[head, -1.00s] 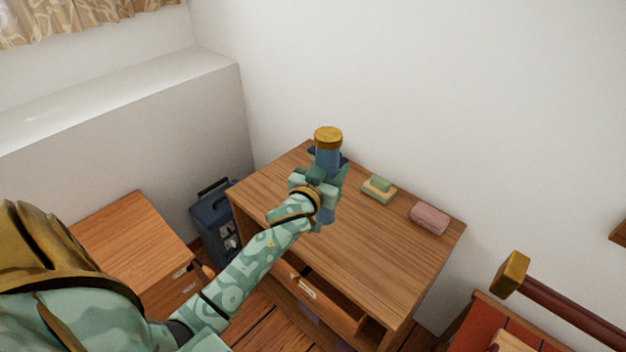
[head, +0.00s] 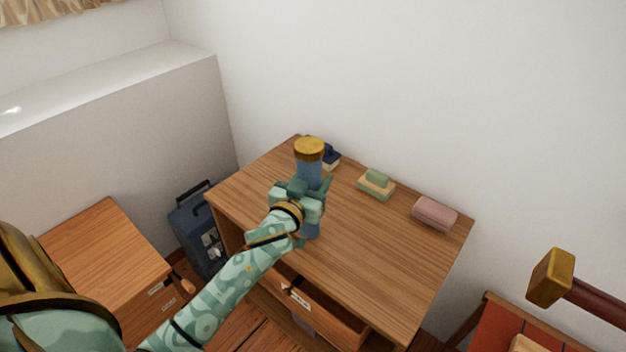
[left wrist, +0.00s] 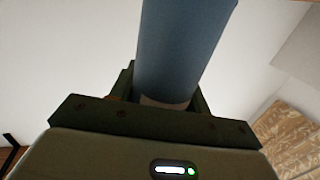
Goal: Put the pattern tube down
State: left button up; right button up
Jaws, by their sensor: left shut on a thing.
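The pattern tube (head: 309,172) is a blue cylinder with a mustard-yellow cap on top. My left gripper (head: 302,192) is shut around its middle and holds it upright. In the left wrist view the blue tube (left wrist: 182,50) stands between the jaws (left wrist: 165,103). In the head view the tube is in front of the left part of the wooden desk top (head: 350,240). Its lower end shows just below my gripper. I cannot tell whether it touches the desk. My right gripper is not in view.
Along the desk's back lie a dark blue item (head: 330,157), a green and yellow block (head: 376,184) and a pink rounded block (head: 434,213). The desk's middle is clear. A drawer (head: 315,308) is open in front. A wooden cabinet (head: 105,255), blue case (head: 200,225) and mallet (head: 552,278) stand around.

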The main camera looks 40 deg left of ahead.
pick_arm(q)
jog(key=o, duration=1.1)
jog(key=shift+f, duration=0.1)
jog(key=shift+c, duration=0.2)
jog(key=shift+s+d, duration=0.1)
jog(key=shift+s, duration=0.15)
jog(key=p+v, duration=0.2)
jog(key=v, duration=0.9)
jog(key=shift+s, duration=0.2)
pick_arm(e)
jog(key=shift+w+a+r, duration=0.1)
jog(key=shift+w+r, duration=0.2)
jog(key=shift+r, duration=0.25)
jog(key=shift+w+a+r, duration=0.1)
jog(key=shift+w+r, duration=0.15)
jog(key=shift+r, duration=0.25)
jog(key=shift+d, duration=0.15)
